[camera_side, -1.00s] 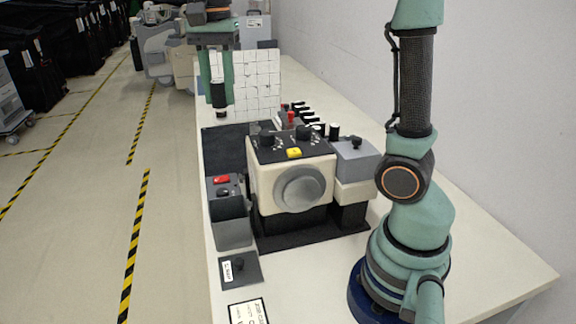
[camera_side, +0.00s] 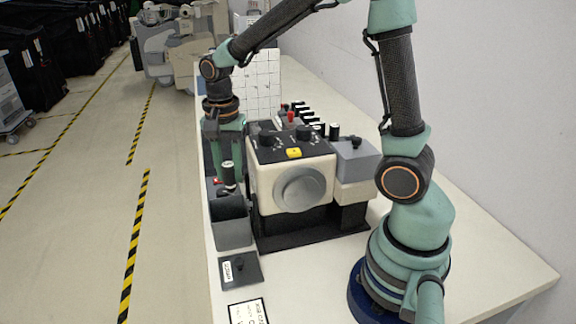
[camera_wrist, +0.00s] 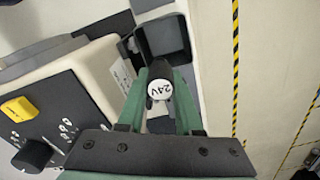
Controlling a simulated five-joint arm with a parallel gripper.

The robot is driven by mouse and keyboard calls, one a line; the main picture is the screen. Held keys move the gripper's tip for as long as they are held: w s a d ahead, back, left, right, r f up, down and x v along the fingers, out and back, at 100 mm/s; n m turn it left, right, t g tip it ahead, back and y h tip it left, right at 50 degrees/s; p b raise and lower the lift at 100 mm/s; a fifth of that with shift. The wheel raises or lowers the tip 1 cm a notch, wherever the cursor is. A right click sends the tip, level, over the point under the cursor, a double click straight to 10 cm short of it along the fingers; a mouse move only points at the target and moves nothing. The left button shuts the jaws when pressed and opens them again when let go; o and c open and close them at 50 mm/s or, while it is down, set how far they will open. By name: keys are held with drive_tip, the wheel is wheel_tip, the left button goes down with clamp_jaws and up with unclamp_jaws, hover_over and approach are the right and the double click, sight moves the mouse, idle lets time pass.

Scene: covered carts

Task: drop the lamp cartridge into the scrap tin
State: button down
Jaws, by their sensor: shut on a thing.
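My gripper (camera_side: 228,172) is shut on the lamp cartridge (camera_side: 228,178), a small dark and white cylinder held upright. In the wrist view its round white end reads "24V" (camera_wrist: 160,89), between the green fingers. The scrap tin (camera_side: 233,235) is a grey open-topped box at the left edge of the bench. In the side view the cartridge is above the tin's back edge. In the wrist view the tin's dark opening (camera_wrist: 165,37) lies just beyond the cartridge. I cannot tell whether the cartridge is over the opening. Its lower end is partly hidden.
A cream machine (camera_side: 290,185) with a large grey knob and a yellow button stands right of the tin. A flat dark lid (camera_side: 240,268) with a knob and white label lies in front of the tin. A grey block (camera_side: 356,160) stands further right. The bench's front right is clear.

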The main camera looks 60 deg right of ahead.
sight(229, 164)
drive_tip(key=shift+f, duration=0.7)
drive_tip(key=c, duration=0.5)
unclamp_jaws()
wheel_tip(229, 164, up, 12)
drive_tip(key=shift+r, duration=0.1)
drive_tip(key=shift+s, duration=0.1)
